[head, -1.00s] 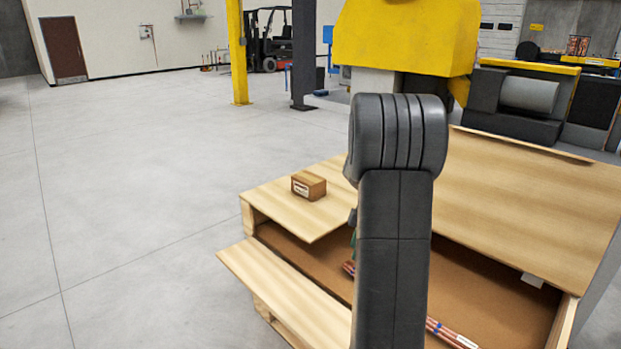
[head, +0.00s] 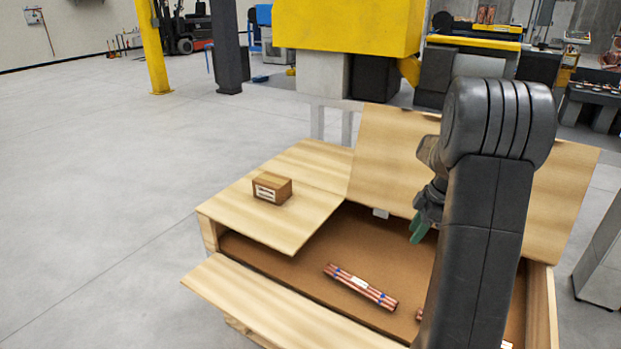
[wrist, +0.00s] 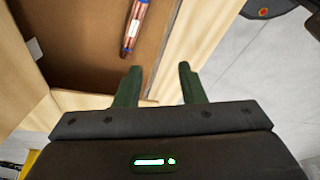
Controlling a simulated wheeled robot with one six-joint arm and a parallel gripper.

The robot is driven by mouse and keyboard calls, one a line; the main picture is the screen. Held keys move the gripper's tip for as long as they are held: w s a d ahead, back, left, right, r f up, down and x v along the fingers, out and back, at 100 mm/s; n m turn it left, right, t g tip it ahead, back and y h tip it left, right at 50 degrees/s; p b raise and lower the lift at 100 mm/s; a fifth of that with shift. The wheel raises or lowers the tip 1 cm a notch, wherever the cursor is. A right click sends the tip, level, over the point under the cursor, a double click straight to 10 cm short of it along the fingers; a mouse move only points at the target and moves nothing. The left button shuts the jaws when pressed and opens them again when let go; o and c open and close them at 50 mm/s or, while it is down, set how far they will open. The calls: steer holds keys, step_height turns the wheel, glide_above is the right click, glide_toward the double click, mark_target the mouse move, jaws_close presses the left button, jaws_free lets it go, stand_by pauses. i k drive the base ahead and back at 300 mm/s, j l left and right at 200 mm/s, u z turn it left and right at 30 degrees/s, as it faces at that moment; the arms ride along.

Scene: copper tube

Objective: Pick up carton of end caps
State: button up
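The carton of end caps (head: 272,188) is a small brown box with a white label on its front. It sits on the left wooden lid panel of the crate in the head view, and is not in the wrist view. My gripper (head: 419,228) is right of the carton in the head view, above the open crate and partly hidden by my arm. In the wrist view my gripper (wrist: 158,88) shows two green fingers apart, with nothing between them.
The wooden crate (head: 210,232) is partly open. A bundle of copper tubes (head: 360,286) lies inside it; tubes also show in the wrist view (wrist: 136,28). A raised wooden panel (head: 385,150) stands behind. Grey floor (head: 100,180) at the left is clear.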

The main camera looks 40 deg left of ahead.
mark_target(274, 189)
steer(key=j+z, duration=0.15)
steer(key=j, duration=0.5)
steer(key=j+z, duration=0.15)
steer(key=j, duration=0.45)
steer(key=k+j+z, duration=0.15)
steer(key=j, duration=0.45)
steer(key=k+j+z, duration=0.15)
steer(key=j, duration=0.45)
steer(key=k+j, duration=0.1)
steer(key=j, duration=1.1)
steer(key=k+z, duration=0.05)
